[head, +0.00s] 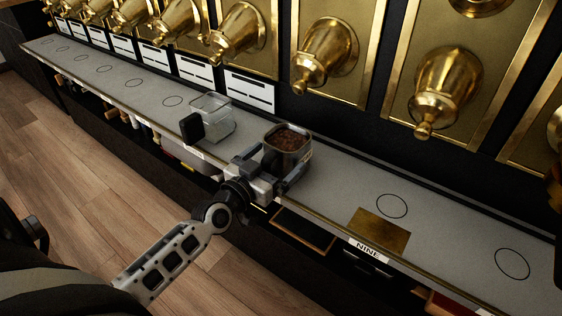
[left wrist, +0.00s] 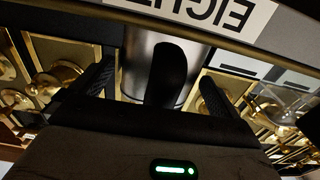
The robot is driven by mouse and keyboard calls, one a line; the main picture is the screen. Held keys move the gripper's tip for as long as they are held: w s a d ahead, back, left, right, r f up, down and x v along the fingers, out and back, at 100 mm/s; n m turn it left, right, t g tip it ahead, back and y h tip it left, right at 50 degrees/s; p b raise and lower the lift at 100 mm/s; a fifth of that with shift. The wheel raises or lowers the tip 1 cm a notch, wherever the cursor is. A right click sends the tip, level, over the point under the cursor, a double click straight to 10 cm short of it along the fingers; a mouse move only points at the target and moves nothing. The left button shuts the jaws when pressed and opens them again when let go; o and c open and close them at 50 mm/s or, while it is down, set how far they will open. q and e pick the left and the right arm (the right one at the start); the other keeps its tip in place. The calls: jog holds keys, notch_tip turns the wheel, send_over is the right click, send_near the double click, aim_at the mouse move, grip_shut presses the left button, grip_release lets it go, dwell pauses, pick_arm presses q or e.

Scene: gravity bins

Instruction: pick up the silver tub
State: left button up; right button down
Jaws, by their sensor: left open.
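The silver tub (head: 287,158) stands upright on the grey shelf in the head view, filled with brown, grainy contents. My left gripper (head: 280,172) is at its near side, open, with its fingers reaching along either side of the tub's lower part. In the left wrist view the tub's metal wall (left wrist: 138,62) and its black handle lie between the two dark, spread fingers of my left gripper (left wrist: 155,88). Whether the fingers touch the tub cannot be told. My right gripper is not in view.
A clear tub (head: 214,116) with a black handle stands to the left on the grey shelf (head: 345,180). Brass dispensers (head: 325,58) line the wall behind. A brass plate (head: 379,231) and a NINE label (head: 370,251) are to the right.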

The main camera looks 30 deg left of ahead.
pick_arm(q)
jog(key=shift+w, duration=0.5)
jog(key=c, duration=1.2)
jog(key=shift+o, duration=0.2)
jog(key=shift+r, duration=0.2)
